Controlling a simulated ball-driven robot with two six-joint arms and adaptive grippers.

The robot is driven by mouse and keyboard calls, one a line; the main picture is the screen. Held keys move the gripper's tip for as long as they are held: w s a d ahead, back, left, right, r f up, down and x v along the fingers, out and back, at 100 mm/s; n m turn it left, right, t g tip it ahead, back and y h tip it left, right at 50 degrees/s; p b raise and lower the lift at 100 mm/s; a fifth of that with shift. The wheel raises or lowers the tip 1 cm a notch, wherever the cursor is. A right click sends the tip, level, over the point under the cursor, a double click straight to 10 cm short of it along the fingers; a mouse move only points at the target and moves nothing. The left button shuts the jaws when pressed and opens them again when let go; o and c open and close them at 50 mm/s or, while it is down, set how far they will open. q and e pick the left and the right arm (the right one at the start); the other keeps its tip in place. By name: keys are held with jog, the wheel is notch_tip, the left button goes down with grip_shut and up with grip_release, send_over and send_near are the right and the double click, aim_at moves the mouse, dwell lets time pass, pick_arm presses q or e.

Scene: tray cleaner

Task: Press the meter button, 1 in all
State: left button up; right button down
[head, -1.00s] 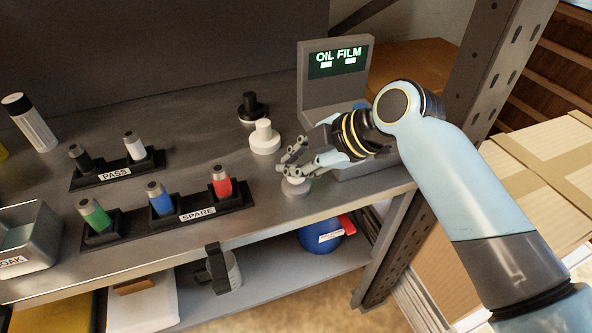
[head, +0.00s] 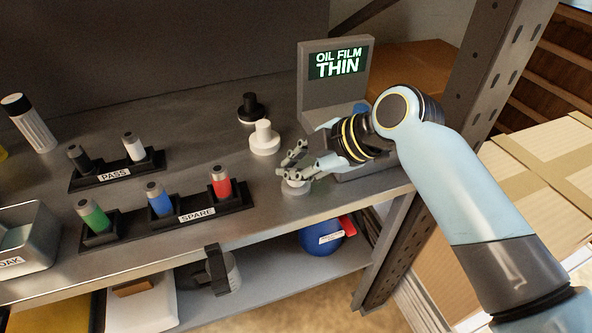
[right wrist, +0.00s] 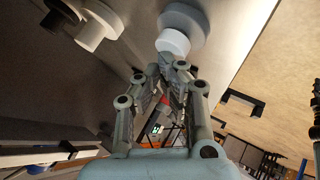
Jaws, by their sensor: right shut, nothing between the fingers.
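The meter (head: 336,62) stands at the back right of the bench, and its screen reads "OIL FILM THIN". My left gripper is not in view.
A white knobbed piece (head: 264,138) and a black one (head: 251,108) stand behind my right gripper. To the left are the PASS rack (head: 115,174) and the SPARE rack (head: 197,214) with coloured vials. A shelf post (head: 474,90) stands at the right.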

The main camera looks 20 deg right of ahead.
jog(key=shift+r+p, duration=0.95)
jog(key=shift+r, duration=0.05)
notch_tip(320, 180, up, 5)
jog(key=p, duration=0.4)
jog(key=shift+p, duration=0.35)
